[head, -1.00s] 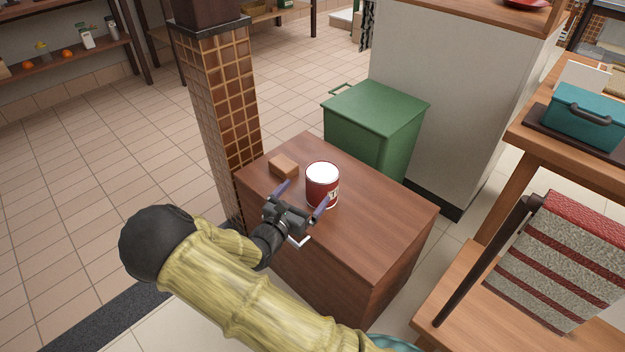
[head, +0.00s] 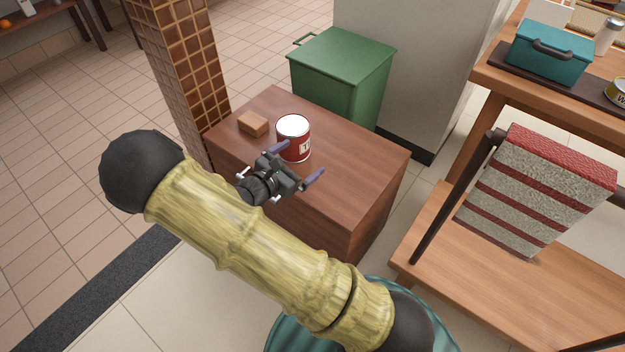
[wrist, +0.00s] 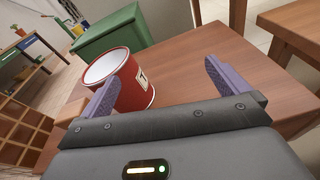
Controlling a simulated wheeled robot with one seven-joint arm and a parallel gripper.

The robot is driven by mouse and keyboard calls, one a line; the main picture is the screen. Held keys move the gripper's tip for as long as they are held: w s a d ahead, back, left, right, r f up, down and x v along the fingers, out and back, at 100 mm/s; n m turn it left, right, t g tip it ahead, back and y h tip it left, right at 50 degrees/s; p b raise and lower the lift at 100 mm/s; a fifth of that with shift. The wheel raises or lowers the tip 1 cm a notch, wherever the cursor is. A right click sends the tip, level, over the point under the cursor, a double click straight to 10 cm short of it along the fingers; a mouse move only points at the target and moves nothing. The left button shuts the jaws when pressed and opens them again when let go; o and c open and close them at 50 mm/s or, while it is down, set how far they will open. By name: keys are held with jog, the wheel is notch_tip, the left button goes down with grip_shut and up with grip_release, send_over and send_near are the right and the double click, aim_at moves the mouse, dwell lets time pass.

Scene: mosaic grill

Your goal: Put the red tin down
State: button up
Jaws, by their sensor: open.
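The red tin (head: 293,145) has a white top and a pale label. It stands upright on the brown wooden cabinet top (head: 360,165), and it also shows in the wrist view (wrist: 130,82). My gripper (head: 300,162) is open and empty, at the near side of the tin. In the wrist view the tin lies to the left, by the left finger, which overlaps part of it, and not centred between the fingers. I cannot tell whether that finger touches the tin.
A small brown block (head: 253,123) lies left of the tin. A tiled pillar (head: 185,75) stands at the cabinet's left and a green bin (head: 342,75) behind it. The cabinet top's right part is clear.

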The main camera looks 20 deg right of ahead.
jog(key=s+d+m+g, duration=0.2)
jog(key=s+m+g, duration=0.1)
jog(key=s+d+m+g+y, duration=0.1)
jog(key=s+d+m+g, duration=0.1)
jog(key=s+d, duration=0.1)
jog(key=shift+f+m+g, duration=0.2)
jog(key=shift+m+g, duration=0.2)
jog(key=s+m+g+y, duration=0.4)
jog(key=s+m+y, duration=0.1)
jog(key=s+m, duration=0.15)
jog(key=s+a+r+m+t+y, duration=0.3)
jog(key=r+m+y, duration=0.4)
jog(key=m, duration=0.3)
jog(key=shift+s+a+r+m, duration=0.15)
jog(key=shift+s+r+m, duration=0.25)
jog(key=shift+s, duration=0.35)
jog(key=shift+r, duration=0.15)
notch_tip(320, 180, up, 3)
jog(key=p, duration=0.3)
jog(key=shift+r, duration=0.1)
